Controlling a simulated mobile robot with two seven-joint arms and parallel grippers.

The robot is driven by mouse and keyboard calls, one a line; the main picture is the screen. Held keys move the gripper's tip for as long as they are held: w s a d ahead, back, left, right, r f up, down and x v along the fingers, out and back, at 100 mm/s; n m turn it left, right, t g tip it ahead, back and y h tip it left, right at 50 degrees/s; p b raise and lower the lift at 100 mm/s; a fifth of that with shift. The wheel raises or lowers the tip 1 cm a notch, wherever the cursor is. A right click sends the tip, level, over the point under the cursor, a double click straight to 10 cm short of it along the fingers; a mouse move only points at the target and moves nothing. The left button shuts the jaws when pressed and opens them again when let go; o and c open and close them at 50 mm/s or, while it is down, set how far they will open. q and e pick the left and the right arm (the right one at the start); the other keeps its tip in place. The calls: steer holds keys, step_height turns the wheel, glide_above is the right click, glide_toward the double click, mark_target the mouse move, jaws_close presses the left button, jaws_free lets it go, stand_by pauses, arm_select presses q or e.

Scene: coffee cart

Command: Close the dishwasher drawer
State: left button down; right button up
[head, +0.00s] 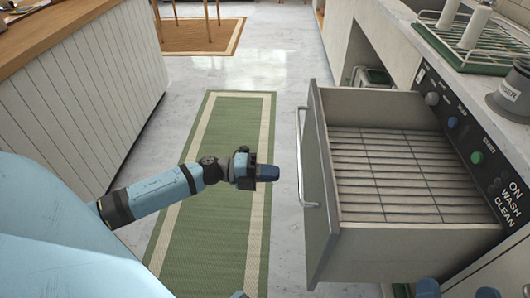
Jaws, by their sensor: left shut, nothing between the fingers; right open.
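The dishwasher drawer (322,190) is pulled out from the cabinet on the right. It is a grey-white box with a slatted rack floor, and it looks empty. A metal bar handle (301,160) runs along its front face. My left gripper (272,173) is shut and empty, just left of the handle and apart from it in the picture. My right gripper (458,290) shows only as two blue, spread fingertips at the bottom right edge, in front of the drawer's near side. The rest of it is out of frame.
The control panel (468,138) with knobs and a green button sits above the drawer. A green drying rack (470,55) and a grey container (512,92) stand on the counter. A green rug (233,120) covers the floor left of the drawer. A panelled wooden-topped counter (90,95) stands at left.

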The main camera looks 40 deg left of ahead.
mark_target(315, 175)
arm_select(q)
steer(key=b+x, duration=0.1)
steer(key=x, duration=0.8)
steer(key=shift+b, duration=0.3)
arm_select(e)
step_height(315, 175, down, 3)
steer(key=shift+w+a+r+g, duration=0.1)
steer(key=shift+w+a+g, duration=0.05)
steer(key=shift+g, duration=0.45)
steer(key=shift+r, duration=0.1)
